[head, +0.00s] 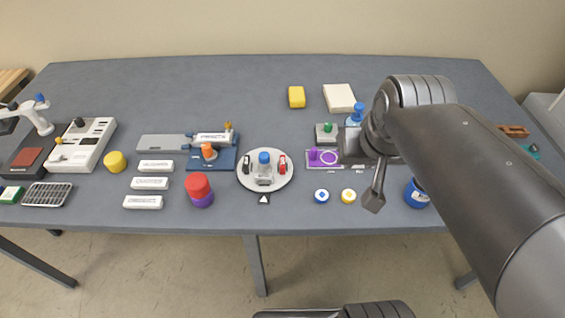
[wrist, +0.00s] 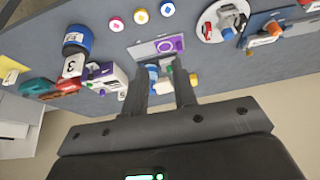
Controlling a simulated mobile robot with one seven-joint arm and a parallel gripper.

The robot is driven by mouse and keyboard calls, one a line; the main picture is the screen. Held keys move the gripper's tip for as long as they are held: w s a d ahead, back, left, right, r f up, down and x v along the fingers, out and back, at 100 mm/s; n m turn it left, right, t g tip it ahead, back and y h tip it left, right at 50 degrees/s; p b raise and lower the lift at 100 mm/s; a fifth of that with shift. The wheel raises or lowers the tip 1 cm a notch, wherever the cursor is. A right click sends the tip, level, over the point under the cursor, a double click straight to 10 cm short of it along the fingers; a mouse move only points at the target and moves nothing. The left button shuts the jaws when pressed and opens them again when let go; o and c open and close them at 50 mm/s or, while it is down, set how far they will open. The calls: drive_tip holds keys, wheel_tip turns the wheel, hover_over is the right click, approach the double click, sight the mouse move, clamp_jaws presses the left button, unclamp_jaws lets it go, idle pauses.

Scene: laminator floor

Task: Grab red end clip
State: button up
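A small red clip (head: 283,163) stands on the right side of a round grey-white turntable (head: 264,186) in the middle of the table. It also shows as a small red piece in the wrist view (wrist: 207,29), near the top right. A blue-topped part (head: 264,158) stands at the turntable's centre, and a dark piece (head: 245,163) stands on its left side. My gripper (head: 374,198) is to the right of the turntable, apart from the clip. In the wrist view my gripper (wrist: 164,76) has its two fingers apart, with nothing seen held between them.
A purple-marked plate (head: 325,158) lies between turntable and arm. Blue (head: 321,196) and yellow (head: 348,196) discs lie near the front edge. A blue can (head: 416,194) stands right of my gripper. A red-and-purple cylinder (head: 199,187) and an orange-knobbed fixture (head: 208,152) stand left of the turntable.

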drive_tip(key=w+a+f+g, duration=0.1)
drive_tip(key=w+a+f, duration=0.15)
drive_tip(key=w, duration=0.35)
drive_tip(key=w+a+f+g, duration=0.1)
drive_tip(key=w+a+g, duration=0.1)
drive_tip(key=w+a, duration=0.35)
drive_tip(key=g, duration=0.2)
hover_over(283, 161)
wheel_tip(283, 161, down, 8)
wheel_tip(283, 161, down, 11)
drive_tip(key=shift+r, duration=0.1)
drive_tip(key=shift+c, duration=0.3)
clamp_jaws()
